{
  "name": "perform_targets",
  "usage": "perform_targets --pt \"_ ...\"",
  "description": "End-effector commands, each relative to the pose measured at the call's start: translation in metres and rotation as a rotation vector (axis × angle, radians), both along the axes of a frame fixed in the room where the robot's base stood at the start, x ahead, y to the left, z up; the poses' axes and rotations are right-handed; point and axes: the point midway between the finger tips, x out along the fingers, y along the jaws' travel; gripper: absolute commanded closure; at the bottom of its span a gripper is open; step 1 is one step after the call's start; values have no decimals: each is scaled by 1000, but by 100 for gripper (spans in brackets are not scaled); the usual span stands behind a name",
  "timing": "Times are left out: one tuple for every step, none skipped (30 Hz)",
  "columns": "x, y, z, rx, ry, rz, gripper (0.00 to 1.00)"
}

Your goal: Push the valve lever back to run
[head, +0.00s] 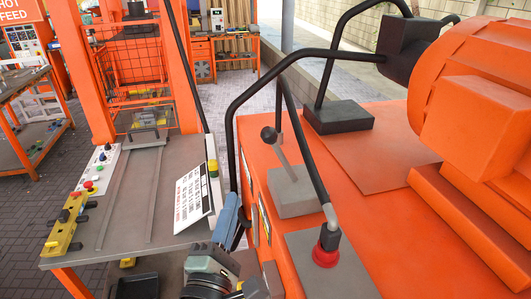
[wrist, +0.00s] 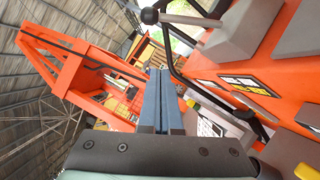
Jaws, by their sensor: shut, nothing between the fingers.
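The valve lever (head: 281,153) is a light rod with a dark ball knob, rising from a grey block (head: 295,195) on the orange machine. In the head view it leans up and to the left. In the wrist view the lever (wrist: 185,18) shows at the top, with its ball at the left end and its block (wrist: 243,30) on the right. My gripper (head: 234,198) is below and left of the knob in the head view, beside the machine's near side and apart from the lever. Its blue fingers (wrist: 158,73) are together and empty.
A black hose (head: 233,112) arches close to the lever and my gripper. A red-capped fitting (head: 325,253) stands on a grey plate in front of the lever. A printed sign (head: 190,198) and a grey bench (head: 130,220) are left. A large orange motor housing (head: 480,110) is right.

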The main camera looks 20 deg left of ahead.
Motion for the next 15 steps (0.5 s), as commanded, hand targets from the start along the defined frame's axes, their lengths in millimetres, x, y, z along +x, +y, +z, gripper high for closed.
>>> perform_targets --pt "0 0 0 1 0 -1 100" --pt "0 0 0 1 0 -1 100" --pt "1 0 1 2 0 -1 100" --pt "2 0 1 2 0 -1 100" --pt "4 0 2 2 0 -1 100" --pt "7 1 3 2 1 -2 100" --pt "10 1 4 2 1 -2 100" --pt "14 2 6 3 -1 -2 100" --pt "20 3 7 3 0 -3 100" --pt "25 4 9 4 -1 -2 100" --pt "30 5 10 4 -1 -2 100" --pt "38 7 12 3 -2 -2 100" --pt "44 8 13 3 -1 -2 100" --pt "50 9 15 4 -1 -2 100" --pt "58 11 16 4 -1 -2 100"
